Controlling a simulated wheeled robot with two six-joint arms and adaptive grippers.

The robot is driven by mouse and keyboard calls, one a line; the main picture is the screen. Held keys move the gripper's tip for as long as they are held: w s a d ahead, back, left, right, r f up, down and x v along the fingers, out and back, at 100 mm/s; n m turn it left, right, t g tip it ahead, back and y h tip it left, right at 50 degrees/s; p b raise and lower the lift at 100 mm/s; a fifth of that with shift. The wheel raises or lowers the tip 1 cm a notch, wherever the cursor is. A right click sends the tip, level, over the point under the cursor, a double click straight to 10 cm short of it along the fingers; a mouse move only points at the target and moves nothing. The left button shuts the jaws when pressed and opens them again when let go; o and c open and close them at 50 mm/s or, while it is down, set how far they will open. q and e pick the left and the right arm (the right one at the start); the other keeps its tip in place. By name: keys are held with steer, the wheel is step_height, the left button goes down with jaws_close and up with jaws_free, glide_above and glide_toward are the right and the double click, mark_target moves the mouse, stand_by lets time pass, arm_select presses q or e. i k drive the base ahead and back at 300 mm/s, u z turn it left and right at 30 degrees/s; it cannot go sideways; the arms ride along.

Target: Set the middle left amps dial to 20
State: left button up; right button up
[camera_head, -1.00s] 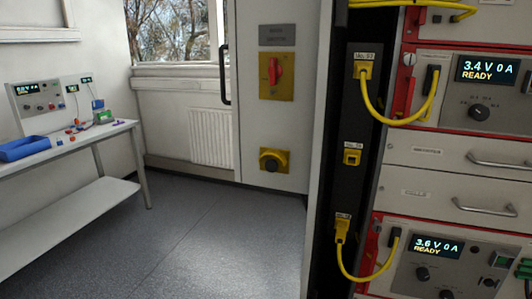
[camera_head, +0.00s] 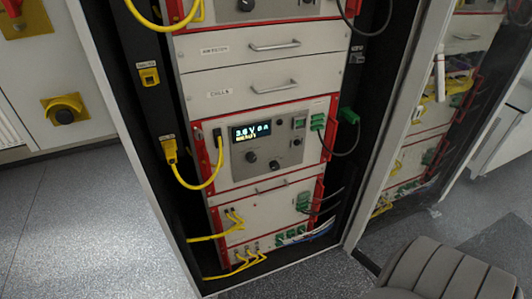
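A cycler unit (camera_head: 234,175) with a grey-white front sits in the rack. Its lit display (camera_head: 250,132) appears to read 3.6 V 0 A, with a yellow line below. A dark round dial (camera_head: 251,156) is under the display, and a second dark knob (camera_head: 274,164) is to its right. The labels and pointer settings are too small to read. Another dark dial (camera_head: 246,5) shows on a unit cut off at the top edge. I cannot tell which dial is the middle left amps dial. Neither of my grippers is in view.
Yellow cables (camera_head: 218,170) and dark cables with green plugs (camera_head: 318,121) hang beside the unit's front. Drawers (camera_head: 240,81) with bar handles are above it. An open cabinet frame (camera_head: 395,110) stands right of the rack. A grey seat (camera_head: 440,272) is at lower right. Floor at left is clear.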

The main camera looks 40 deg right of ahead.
mark_target(274, 165)
steer(key=z, duration=1.35)
